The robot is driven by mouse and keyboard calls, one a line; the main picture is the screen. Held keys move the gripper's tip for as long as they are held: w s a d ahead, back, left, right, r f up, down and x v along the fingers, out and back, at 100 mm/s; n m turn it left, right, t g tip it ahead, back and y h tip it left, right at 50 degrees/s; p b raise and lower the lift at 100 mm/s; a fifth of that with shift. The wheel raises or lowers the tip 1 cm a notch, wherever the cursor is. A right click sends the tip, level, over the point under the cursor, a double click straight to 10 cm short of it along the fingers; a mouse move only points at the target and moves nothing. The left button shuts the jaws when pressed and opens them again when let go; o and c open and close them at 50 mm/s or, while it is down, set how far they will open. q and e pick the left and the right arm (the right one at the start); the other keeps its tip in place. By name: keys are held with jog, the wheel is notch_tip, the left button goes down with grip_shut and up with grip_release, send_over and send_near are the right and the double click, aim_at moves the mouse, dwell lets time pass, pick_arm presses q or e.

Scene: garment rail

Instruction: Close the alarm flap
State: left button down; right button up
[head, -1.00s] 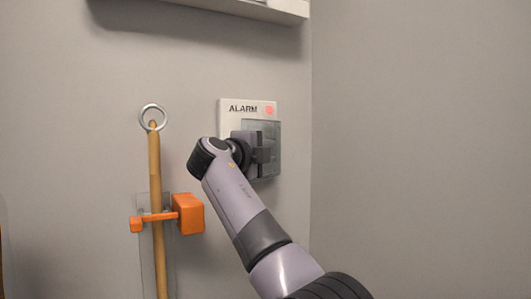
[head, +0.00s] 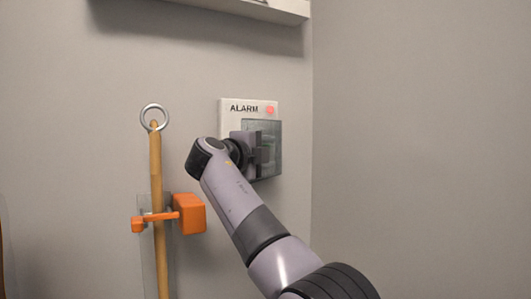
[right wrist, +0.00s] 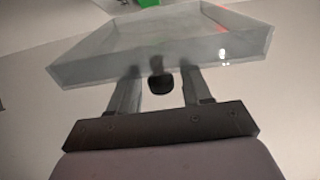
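The white alarm panel (head: 232,106) is on the wall, with ALARM lettering and a lit red lamp (head: 270,110). Its clear grey flap (head: 272,135) is below the lettering; in the right wrist view the flap (right wrist: 90,68) looks like a shallow see-through cover, seemingly tilted away from the wall. My right gripper (head: 265,156) is in front of the flap and hides its left part. In the right wrist view the right gripper (right wrist: 160,84) has its fingers apart, with a dark knob (right wrist: 161,84) between them and gaps on both sides. My left gripper is not in view.
A wooden pole (head: 156,180) with a metal ring (head: 153,117) hangs left of the panel in an orange clip (head: 189,213). A pale shelf (head: 270,10) is above. A wall corner stands just right of the panel. A green patch (right wrist: 147,3) shows beyond the flap.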

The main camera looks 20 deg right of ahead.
jog(key=b+v, duration=0.3)
jog(key=v, duration=0.4)
